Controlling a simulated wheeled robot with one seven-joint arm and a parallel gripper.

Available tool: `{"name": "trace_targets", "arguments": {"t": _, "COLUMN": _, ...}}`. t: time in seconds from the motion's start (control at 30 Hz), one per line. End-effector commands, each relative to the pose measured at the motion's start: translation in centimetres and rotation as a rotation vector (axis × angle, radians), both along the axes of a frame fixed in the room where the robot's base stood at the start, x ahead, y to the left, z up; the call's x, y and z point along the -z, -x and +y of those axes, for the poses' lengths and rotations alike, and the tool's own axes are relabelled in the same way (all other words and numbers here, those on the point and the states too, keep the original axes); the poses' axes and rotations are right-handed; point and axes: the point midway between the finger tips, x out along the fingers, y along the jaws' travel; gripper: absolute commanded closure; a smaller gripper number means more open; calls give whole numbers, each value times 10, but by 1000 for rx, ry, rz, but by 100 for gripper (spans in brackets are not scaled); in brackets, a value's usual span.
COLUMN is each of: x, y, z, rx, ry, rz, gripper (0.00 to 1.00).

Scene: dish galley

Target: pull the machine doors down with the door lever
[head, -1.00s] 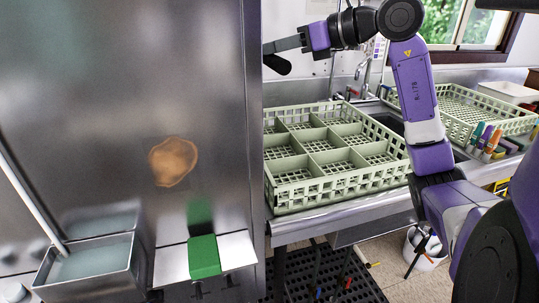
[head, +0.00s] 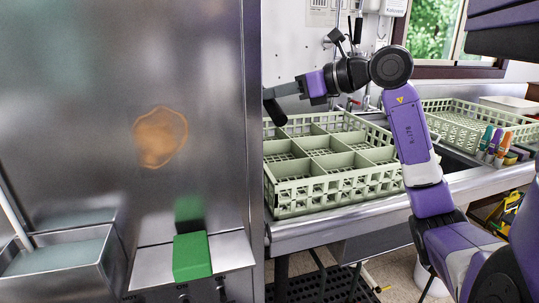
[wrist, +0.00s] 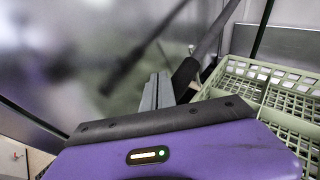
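The machine's large brushed-steel side (head: 90,90) fills the left of the head view. The door lever's black grip end (head: 275,107) shows just past the steel edge; in the wrist view its dark grip and grey rod (wrist: 210,42) slant up to the right. My gripper (head: 284,91) points left and lies just above the grip. In the wrist view its grey fingers (wrist: 157,91) are together, beside the grip, with nothing visible between them. Touch between fingers and lever cannot be told for sure. The doors' edges and the lever's pivot are hidden.
A pale green divided dish rack (head: 330,187) stands on the steel counter below my arm. Another rack (head: 460,112) and several markers (head: 493,142) are at the right. A green block (head: 191,257) and a steel trough (head: 60,262) sit by the machine.

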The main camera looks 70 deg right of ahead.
Motion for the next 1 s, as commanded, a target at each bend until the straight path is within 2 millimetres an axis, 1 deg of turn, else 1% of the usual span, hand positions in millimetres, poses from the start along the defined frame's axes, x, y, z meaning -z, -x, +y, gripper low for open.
{"name": "trace_targets", "arguments": {"t": 0.03, "x": 15, "y": 0, "z": -1, "rx": 1, "ry": -2, "rz": 5, "gripper": 100}}
{"name": "trace_targets", "arguments": {"t": 0.2, "x": 36, "y": -1, "z": -2, "rx": 1, "ry": -2, "rz": 4, "gripper": 100}}
{"name": "trace_targets", "arguments": {"t": 0.67, "x": 89, "y": -14, "z": -17, "rx": 1, "ry": -2, "rz": 2, "gripper": 100}}
{"name": "trace_targets", "arguments": {"t": 0.7, "x": 83, "y": -14, "z": -17, "rx": 1, "ry": -1, "rz": 1, "gripper": 100}}
{"name": "trace_targets", "arguments": {"t": 0.87, "x": 77, "y": -14, "z": -17, "rx": 1, "ry": 0, "rz": 1, "gripper": 100}}
{"name": "trace_targets", "arguments": {"t": 1.0, "x": 67, "y": -14, "z": -17, "rx": 1, "ry": 1, "rz": 0, "gripper": 100}}
